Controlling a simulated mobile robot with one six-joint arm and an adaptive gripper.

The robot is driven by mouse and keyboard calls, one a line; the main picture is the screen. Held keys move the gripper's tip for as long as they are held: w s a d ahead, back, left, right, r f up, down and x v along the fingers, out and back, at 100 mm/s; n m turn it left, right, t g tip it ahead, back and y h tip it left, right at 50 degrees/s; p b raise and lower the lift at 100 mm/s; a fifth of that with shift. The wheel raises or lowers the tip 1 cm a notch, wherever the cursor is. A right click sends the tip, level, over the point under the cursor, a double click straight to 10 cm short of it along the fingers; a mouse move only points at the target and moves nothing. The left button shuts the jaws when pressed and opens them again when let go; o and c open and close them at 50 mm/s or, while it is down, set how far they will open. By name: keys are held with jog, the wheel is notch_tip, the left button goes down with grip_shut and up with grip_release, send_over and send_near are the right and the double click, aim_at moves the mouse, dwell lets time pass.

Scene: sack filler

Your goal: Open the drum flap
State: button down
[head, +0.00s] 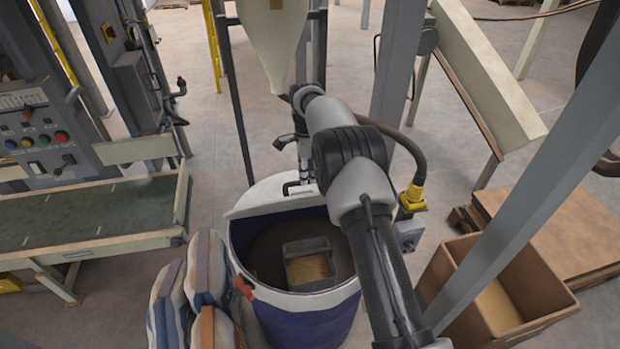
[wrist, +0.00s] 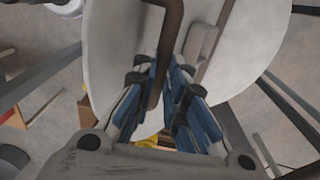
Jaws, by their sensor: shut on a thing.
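The drum (head: 300,318) is a dark blue barrel with a white rim, in the lower middle of the head view. The pale flap (head: 262,195) covers its far part, and the near part is an open gap. My gripper (head: 301,178) is over the flap, partly hidden by my arm. In the wrist view my gripper (wrist: 163,80) has its blue-padded fingers on either side of a dark bent handle (wrist: 172,22), shut on it. The pale flap (wrist: 118,45) fills the background there. How far the flap is tilted I cannot tell.
A grey bin with yellow grain (head: 308,250) sits inside the drum. Filled sacks (head: 207,268) stand against its left side. A cardboard box (head: 545,298) and a grey post (head: 535,190) are at the right. A pale hopper (head: 275,40) hangs behind, and a conveyor (head: 90,215) is at the left.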

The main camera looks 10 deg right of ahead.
jog(key=shift+w+f+p, duration=0.25)
jog(key=shift+w+p, duration=0.65)
jog(key=shift+w, duration=0.05)
jog(key=c, duration=2)
grip_release()
jog(key=o, duration=0.4)
jog(key=shift+w+r, duration=0.1)
jog(key=shift+r, duration=0.2)
jog(key=shift+o, duration=0.2)
jog(key=shift+r, duration=0.15)
notch_tip(320, 180, up, 13)
jog(key=s, duration=0.1)
